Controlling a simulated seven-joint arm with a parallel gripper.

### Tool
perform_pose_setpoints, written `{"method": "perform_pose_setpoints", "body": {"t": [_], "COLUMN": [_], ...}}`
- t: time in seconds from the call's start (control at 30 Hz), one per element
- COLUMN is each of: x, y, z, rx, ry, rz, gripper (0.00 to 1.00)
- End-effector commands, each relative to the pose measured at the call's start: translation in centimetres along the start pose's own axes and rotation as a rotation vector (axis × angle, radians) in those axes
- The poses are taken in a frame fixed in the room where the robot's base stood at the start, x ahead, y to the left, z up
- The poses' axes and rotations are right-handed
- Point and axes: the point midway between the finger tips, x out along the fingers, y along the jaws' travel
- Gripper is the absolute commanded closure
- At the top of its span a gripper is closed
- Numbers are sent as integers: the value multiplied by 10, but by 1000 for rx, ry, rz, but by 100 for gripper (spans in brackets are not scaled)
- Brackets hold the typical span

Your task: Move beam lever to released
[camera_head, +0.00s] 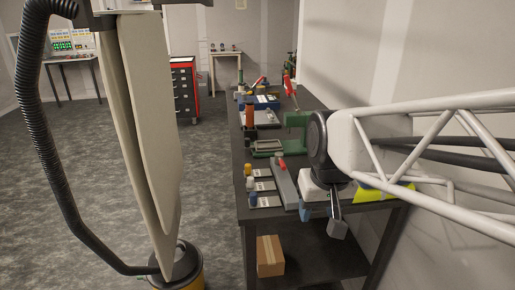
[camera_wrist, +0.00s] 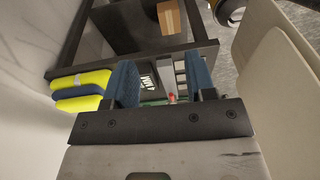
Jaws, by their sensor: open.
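A long grey bar (camera_head: 284,184) with a red tip (camera_head: 282,163) lies on the bench in the head view. Red-handled parts (camera_head: 290,86) also stand at the far end of the bench. I cannot tell for sure which is the beam lever. My gripper (camera_wrist: 161,82) is open, with its two blue fingers apart and nothing held between them. In the head view it is over the near end of the bench, right of the grey bar. In the wrist view a small red piece (camera_wrist: 171,98) shows beyond the gap between the fingers, partly hidden by the gripper body.
The dark bench (camera_head: 264,217) has a cardboard box (camera_head: 270,256) on its lower shelf. Small blocks with yellow and blue tops (camera_head: 251,184) sit along its left edge. A green frame (camera_head: 296,120) stands further back. A wall closes the right side; open floor lies left.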

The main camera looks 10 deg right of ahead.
Motion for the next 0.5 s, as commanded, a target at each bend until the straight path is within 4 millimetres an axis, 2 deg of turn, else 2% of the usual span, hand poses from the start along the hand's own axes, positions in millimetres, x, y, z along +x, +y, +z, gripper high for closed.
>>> {"method": "perform_pose_setpoints", "body": {"t": [0.03,0.5], "x": [0,7], "y": [0,4], "z": [-13,-118], "rx": [1,0], "ry": [-8,-64], "rz": [-4,-47], "gripper": [50,50]}}
